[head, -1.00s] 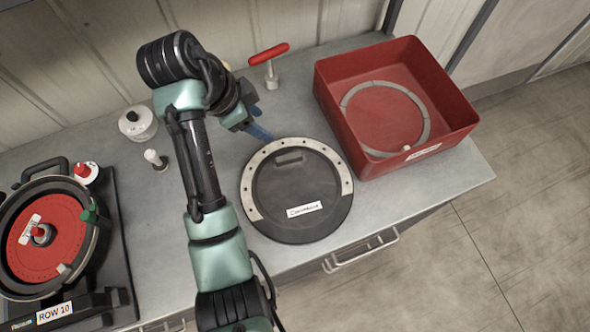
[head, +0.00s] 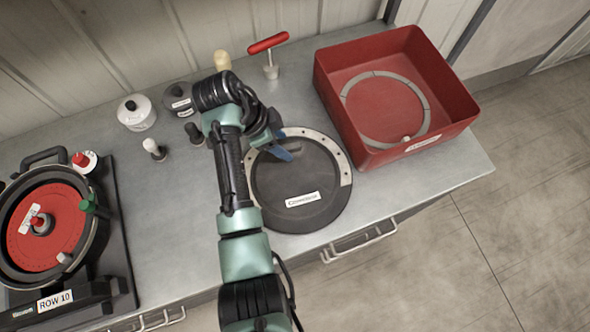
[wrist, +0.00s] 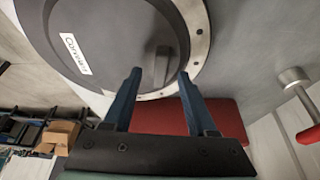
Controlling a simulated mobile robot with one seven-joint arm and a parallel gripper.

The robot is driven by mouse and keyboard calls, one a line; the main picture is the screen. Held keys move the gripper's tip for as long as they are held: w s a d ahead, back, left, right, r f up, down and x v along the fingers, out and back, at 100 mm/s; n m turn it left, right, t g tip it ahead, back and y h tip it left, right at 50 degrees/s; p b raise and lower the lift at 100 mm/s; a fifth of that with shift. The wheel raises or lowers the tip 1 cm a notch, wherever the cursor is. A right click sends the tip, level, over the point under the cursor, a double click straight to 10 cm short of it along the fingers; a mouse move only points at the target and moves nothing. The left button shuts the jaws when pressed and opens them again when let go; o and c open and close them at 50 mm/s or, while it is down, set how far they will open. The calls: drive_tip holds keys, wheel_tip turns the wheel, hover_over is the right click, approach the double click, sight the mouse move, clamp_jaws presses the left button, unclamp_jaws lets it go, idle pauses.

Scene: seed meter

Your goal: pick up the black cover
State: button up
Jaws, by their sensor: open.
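The black cover (head: 303,192) is a round, flat lid with a light perforated ring along part of its edge and a white label. It lies on the grey bench in the head view and fills the upper left of the wrist view (wrist: 110,45). My gripper (head: 283,152) is over the cover's far part in the head view. Nothing is held. I cannot tell how high the fingertips are above the cover. The arm hides the handle in the head view.
A red bin (head: 330,90) holding a grey ring stands right of the cover. A red T-handled tool (head: 270,66) stands behind. Left are a white pot (head: 137,113), small knobs and the seed meter with its red disc (head: 38,240). Bench (head: 180,240) is clear front left.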

drive_tip(key=shift+x, duration=1.1)
clamp_jaws()
drive_tip(key=shift+r, duration=0.1)
